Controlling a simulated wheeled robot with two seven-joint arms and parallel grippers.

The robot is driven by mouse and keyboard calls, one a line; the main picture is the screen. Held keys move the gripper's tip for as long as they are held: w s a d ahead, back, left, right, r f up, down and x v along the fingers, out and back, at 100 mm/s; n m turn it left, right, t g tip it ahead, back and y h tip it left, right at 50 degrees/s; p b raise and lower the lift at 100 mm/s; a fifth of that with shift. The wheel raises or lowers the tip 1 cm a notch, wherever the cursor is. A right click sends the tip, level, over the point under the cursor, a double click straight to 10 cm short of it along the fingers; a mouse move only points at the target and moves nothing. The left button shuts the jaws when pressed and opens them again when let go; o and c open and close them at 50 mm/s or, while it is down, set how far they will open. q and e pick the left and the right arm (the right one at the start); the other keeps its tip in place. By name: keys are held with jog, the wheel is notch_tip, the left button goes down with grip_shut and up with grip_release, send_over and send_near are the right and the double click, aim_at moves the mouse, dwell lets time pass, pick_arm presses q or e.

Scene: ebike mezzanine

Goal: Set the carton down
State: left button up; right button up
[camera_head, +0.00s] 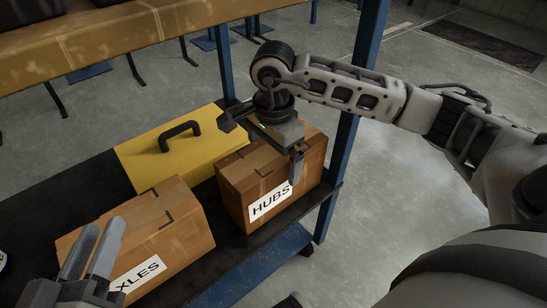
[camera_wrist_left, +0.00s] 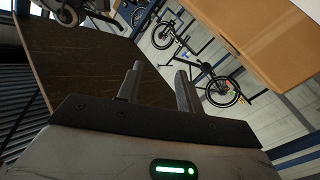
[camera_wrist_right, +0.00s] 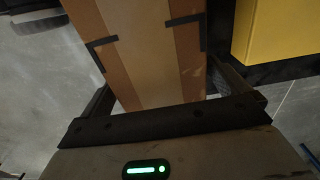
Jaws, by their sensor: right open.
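A cardboard carton labelled HUBS (camera_head: 270,205) stands upright on the black lower shelf (camera_head: 83,212), near its right end. My right gripper (camera_head: 262,146) is over this carton from above, its jaws open with one finger on each side. In the right wrist view the carton top (camera_wrist_right: 145,50) with dark tape strips lies between the fingers; I cannot tell whether they touch it. My left gripper (camera_head: 99,238) is open and empty, in front of a second carton (camera_head: 150,225) whose label reads "XLES", partly covered by the gripper.
A yellow toolbox (camera_head: 150,160) with a black handle stands behind the cartons, close to the HUBS carton. A blue post (camera_head: 345,150) rises at the shelf's right end. A wooden bench top (camera_head: 130,35) spans the upper left. The grey floor at right is open.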

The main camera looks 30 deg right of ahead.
notch_tip(320, 180, up, 5)
jog(key=shift+f+p, duration=0.1)
jog(key=shift+p, duration=0.6)
jog(key=shift+r, duration=0.5)
pick_arm(q)
jog(key=shift+s+f+g+y, duration=0.3)
jog(key=shift+s+f+g, duration=0.15)
jog(key=shift+f+g, duration=0.25)
